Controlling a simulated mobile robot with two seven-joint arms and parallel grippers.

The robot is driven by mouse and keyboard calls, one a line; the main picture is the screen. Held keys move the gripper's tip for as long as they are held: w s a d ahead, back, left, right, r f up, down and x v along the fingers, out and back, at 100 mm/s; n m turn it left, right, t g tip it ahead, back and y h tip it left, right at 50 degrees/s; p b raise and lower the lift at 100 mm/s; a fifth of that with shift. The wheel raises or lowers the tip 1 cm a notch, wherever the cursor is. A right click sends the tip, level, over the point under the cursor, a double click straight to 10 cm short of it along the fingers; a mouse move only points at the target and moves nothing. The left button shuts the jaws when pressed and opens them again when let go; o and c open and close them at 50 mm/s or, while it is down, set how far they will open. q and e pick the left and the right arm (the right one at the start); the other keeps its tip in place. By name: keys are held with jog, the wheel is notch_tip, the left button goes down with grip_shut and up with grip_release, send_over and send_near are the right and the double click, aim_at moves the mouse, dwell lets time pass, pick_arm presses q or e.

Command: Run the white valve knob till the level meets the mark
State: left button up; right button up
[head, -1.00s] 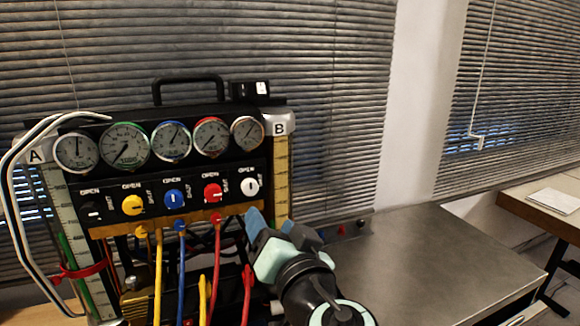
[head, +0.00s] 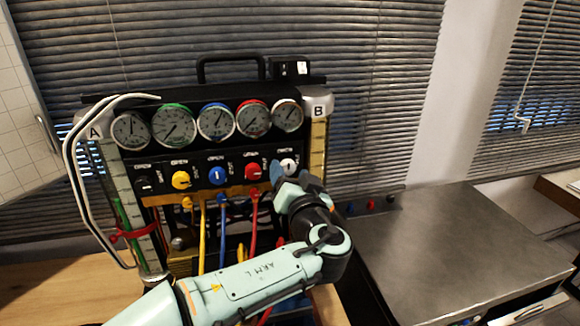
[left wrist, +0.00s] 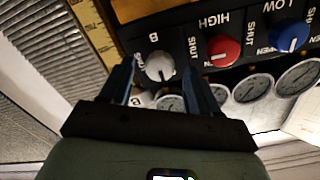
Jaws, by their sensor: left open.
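The white valve knob (head: 288,165) is at the right end of the knob row on the black panel, under the gauges. In the left wrist view the white knob (left wrist: 159,66) shows between my left gripper's two blue fingers. My left gripper (head: 293,177) is open at the knob; I cannot tell whether the fingers touch it. Tube B (head: 318,150), yellowish with a scale, stands at the panel's right edge. Tube A (head: 122,205), with a green strip and a red band (head: 133,233), stands at the left. I cannot make out a level mark on tube B. My right gripper is not in view.
The red knob (head: 253,172) is just left of the white one, with blue (head: 217,175) and yellow (head: 181,180) knobs beyond. Coloured hoses hang below the panel. A grey bench top (head: 450,255) to the right is mostly clear.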

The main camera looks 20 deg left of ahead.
pick_arm(q)
jog(key=shift+w+a, duration=0.4)
jog(key=shift+w, duration=0.15)
jog(key=c, duration=1)
jog(key=shift+c, duration=0.2)
